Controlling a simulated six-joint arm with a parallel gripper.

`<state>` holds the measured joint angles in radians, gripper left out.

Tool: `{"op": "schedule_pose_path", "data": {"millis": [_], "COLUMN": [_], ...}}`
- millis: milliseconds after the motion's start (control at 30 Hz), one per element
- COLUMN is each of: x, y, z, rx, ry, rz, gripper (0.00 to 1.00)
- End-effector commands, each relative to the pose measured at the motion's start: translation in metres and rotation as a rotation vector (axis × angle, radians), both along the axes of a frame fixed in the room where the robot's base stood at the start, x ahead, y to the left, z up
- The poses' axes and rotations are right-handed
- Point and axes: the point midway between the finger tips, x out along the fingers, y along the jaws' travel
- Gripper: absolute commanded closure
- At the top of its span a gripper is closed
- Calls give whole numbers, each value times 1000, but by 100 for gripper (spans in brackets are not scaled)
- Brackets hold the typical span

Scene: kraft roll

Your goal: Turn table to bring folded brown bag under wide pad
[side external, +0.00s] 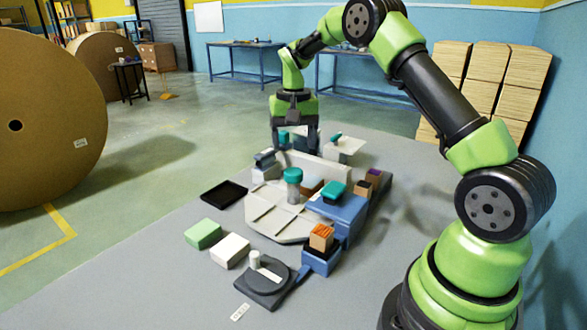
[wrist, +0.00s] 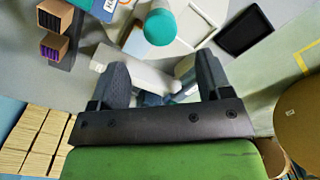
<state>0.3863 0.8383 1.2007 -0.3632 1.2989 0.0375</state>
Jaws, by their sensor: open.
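The turning table (side external: 275,222) is a pale many-sided plate with low dividers. A grey post with a teal cap (side external: 292,175) stands at its middle; the cap also shows in the wrist view (wrist: 160,27). A flat brown piece (side external: 312,187), possibly the folded brown bag, lies behind that post, partly hidden. A teal pad (side external: 335,189) sits over the blue block at the right; I cannot tell if it is the wide pad. My gripper (side external: 294,148) is open at the table's far side.
A black tray (side external: 224,193), a green block (side external: 203,233) and a white block (side external: 230,250) lie left of the table. A dark round-ended base (side external: 265,284) is in front. Brown boxes (wrist: 54,45) stand at the right side. The grey bench's front left is clear.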

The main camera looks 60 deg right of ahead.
Motion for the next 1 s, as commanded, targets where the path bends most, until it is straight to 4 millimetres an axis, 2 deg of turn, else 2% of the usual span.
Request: {"op": "schedule_pose_path", "data": {"millis": [200, 333, 500, 767, 1000], "x": [-1, 0, 0, 0, 0], "y": [1, 1, 1, 1, 1], "z": [-43, -61, -71, -72, -72], "rx": [3, 2, 1, 1, 0], "ry": [4, 2, -1, -2, -3], "rz": [2, 2, 1, 1, 2], "gripper": [28, 28, 28, 28, 81]}}
